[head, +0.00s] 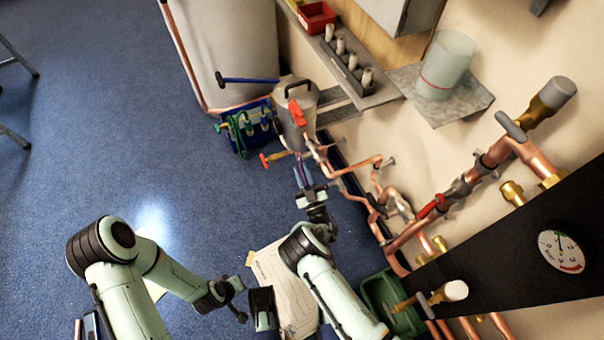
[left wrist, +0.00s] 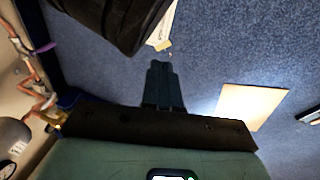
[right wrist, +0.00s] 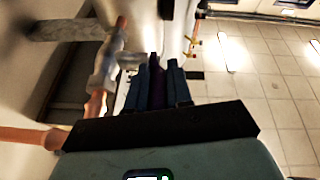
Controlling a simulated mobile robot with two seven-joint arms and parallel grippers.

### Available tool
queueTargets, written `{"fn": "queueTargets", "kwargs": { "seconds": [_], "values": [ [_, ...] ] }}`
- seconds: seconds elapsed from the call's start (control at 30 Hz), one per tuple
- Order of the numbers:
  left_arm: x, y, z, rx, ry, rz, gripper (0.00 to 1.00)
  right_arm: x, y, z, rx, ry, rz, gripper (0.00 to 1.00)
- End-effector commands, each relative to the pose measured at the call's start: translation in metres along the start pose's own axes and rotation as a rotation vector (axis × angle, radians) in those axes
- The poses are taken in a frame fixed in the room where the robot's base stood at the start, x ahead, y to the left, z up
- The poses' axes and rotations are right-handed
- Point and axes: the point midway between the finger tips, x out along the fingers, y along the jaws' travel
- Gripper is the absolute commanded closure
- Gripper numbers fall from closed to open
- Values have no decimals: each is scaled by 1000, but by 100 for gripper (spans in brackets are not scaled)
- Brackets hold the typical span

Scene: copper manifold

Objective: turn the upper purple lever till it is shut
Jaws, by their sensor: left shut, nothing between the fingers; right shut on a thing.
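The purple lever (right wrist: 157,88) stands between the dark fingers of my right gripper (right wrist: 160,70), which is shut on it. In the head view, my right gripper (head: 303,178) reaches up to the copper pipework, and a little purple (head: 299,162) shows at its fingers. The fingers hide most of the lever, and its exact angle to the pipe cannot be told. A purple piece (left wrist: 45,47) also shows by the pipes in the left wrist view. My left gripper (left wrist: 163,82) is shut and empty, over the blue floor, away from the pipes.
Copper pipes (head: 350,168) run along the wall on the right, with a red-handled valve (head: 432,206) and a pressure gauge (head: 561,251). A grey vessel with a red lever (head: 297,112) stands beyond my right gripper. A green bin (head: 375,292) sits at lower right. Open floor lies left.

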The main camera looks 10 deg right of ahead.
Motion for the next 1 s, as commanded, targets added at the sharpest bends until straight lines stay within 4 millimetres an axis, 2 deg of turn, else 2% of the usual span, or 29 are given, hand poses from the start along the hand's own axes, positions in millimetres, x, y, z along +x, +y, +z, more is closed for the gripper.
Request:
{"fn": "queueTargets", "kwargs": {
  "seconds": [0.03,0.1,0.3,0.4,0.6,0.97,1.0],
  "values": [
    [14,-12,16,-11,-49,-21,100,-1,0,7,3,32,10,100],
    [23,-24,32,-24,-100,-43,100,-1,0,9,4,75,18,100],
    [38,-51,68,-57,-216,-94,100,0,-1,10,6,169,36,100],
    [40,-59,80,-69,-253,-111,100,0,-1,11,7,199,41,100],
    [42,-66,91,-80,-290,-126,100,1,-2,11,9,226,46,100],
    [41,-66,92,-80,-294,-128,100,1,-2,10,9,229,46,100],
    [41,-66,92,-80,-294,-128,100,1,-2,10,9,229,46,70]
  ]
}}
